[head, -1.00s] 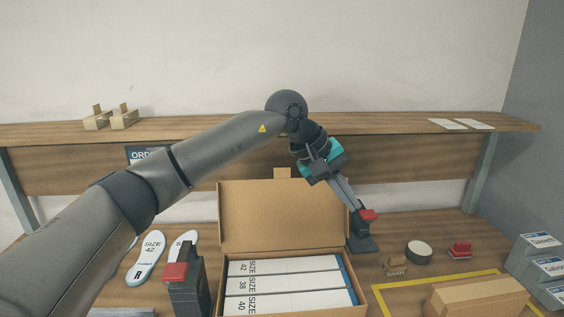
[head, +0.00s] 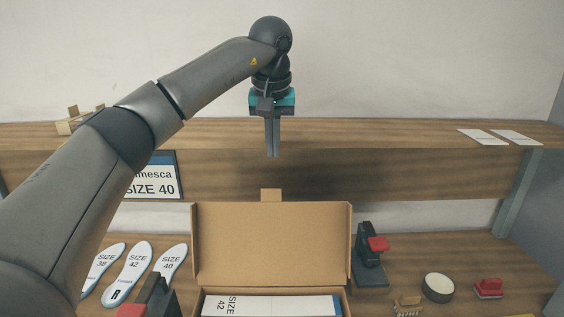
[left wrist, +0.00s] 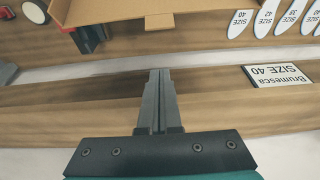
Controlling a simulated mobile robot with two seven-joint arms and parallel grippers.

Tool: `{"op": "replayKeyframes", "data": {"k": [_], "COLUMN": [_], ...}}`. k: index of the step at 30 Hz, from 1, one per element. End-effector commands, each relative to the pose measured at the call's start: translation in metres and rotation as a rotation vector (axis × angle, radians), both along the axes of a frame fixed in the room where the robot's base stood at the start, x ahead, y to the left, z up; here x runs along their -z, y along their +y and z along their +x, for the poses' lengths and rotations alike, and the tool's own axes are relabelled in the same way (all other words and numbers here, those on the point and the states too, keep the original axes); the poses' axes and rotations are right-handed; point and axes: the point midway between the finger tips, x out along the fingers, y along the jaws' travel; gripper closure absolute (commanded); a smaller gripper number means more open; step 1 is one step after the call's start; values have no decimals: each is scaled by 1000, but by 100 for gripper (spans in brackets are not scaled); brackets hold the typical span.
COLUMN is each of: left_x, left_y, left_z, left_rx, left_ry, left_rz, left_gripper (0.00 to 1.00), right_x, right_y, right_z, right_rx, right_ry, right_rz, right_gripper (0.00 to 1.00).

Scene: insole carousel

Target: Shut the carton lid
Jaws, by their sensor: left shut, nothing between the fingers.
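The open carton (head: 346,302) stands on the bench at the lower middle of the head view. Its brown lid (head: 271,243) stands up at the back, with a small tab (head: 271,195) on its top edge. A white box marked size 42 (head: 270,306) lies inside. My left gripper (head: 273,155) is shut and empty, pointing down above and behind the tab, in front of the shelf board. In the left wrist view the shut fingers (left wrist: 160,72) point toward the lid (left wrist: 120,10) and its tab (left wrist: 159,21), apart from them. My right gripper is not in view.
A similar tool (head: 369,258) stands close right of the lid. A tape roll (head: 438,287) and a stamp (head: 488,288) lie further right. The shelf (head: 380,132) runs behind.

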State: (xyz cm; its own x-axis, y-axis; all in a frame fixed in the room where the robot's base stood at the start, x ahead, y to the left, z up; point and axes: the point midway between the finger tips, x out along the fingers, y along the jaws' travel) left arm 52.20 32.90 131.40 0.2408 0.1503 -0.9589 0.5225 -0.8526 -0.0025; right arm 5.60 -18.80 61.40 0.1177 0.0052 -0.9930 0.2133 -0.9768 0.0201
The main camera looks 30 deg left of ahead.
Motion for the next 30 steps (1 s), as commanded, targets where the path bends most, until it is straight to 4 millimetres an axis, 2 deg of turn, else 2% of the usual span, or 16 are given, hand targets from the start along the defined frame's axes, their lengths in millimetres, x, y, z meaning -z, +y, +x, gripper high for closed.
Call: {"op": "replayKeyframes", "data": {"k": [8,15,21,30], "left_x": [49,95,83,77], "left_y": [8,14,4,-4], "left_z": [11,22,5,-8], "left_rx": [-2,1,2,0], "left_ry": [6,2,-1,1], "left_rz": [0,0,1,-1], "left_gripper": [100,100,100,100], "right_x": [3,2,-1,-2], "right_y": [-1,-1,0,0], "right_z": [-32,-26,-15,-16], "right_rx": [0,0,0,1], "right_ry": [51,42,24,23], "right_rz": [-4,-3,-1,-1], "right_gripper": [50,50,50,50]}}
